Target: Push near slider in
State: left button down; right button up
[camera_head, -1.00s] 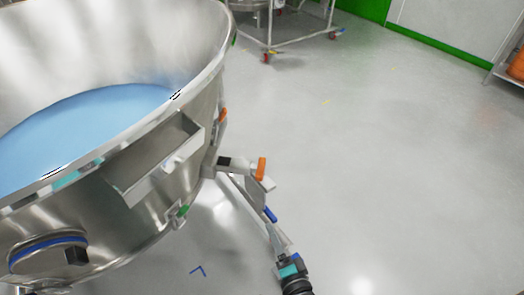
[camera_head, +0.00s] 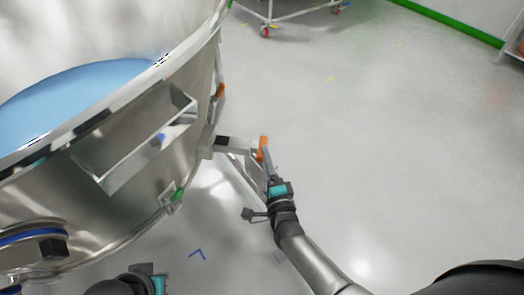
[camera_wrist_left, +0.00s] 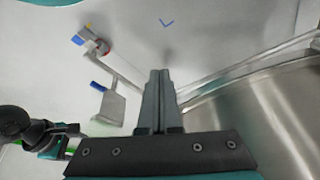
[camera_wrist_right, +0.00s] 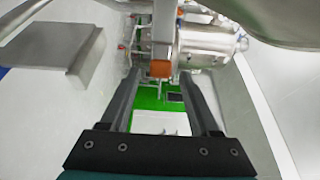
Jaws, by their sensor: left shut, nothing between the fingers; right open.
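The near slider is a metal bar with an orange end (camera_head: 262,148), sticking out to the right from the side of the large steel bowl (camera_head: 120,215). My right gripper (camera_head: 268,158) is at its outer end, close to the orange cap. In the right wrist view the fingers are open, and the orange end (camera_wrist_right: 160,68) shows between and beyond their tips. I cannot tell whether they touch it. My left gripper (camera_wrist_left: 160,75) is shut and empty near the bowl's side; only part of its arm shows at the bottom of the head view.
A second orange end (camera_head: 220,90) shows farther along the bowl. Blue material (camera_head: 60,95) lies in the bowl. An open metal bracket (camera_head: 140,150) juts from its side. A wheeled frame (camera_head: 290,14) stands behind. The floor to the right is clear.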

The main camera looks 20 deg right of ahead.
aim_at(259, 148)
jog(key=w+b, duration=0.1)
jog(key=w, duration=0.2)
jog(key=shift+w+d+f, duration=0.1)
jog(key=shift+w, duration=0.05)
pick_arm(q)
jog(key=shift+s+r+t, duration=0.15)
jog(key=shift+r+t, duration=0.25)
jog(key=shift+r, duration=1.55)
pick_arm(e)
jog(key=shift+w, duration=0.7)
jog(key=shift+c, duration=0.3)
grip_shut()
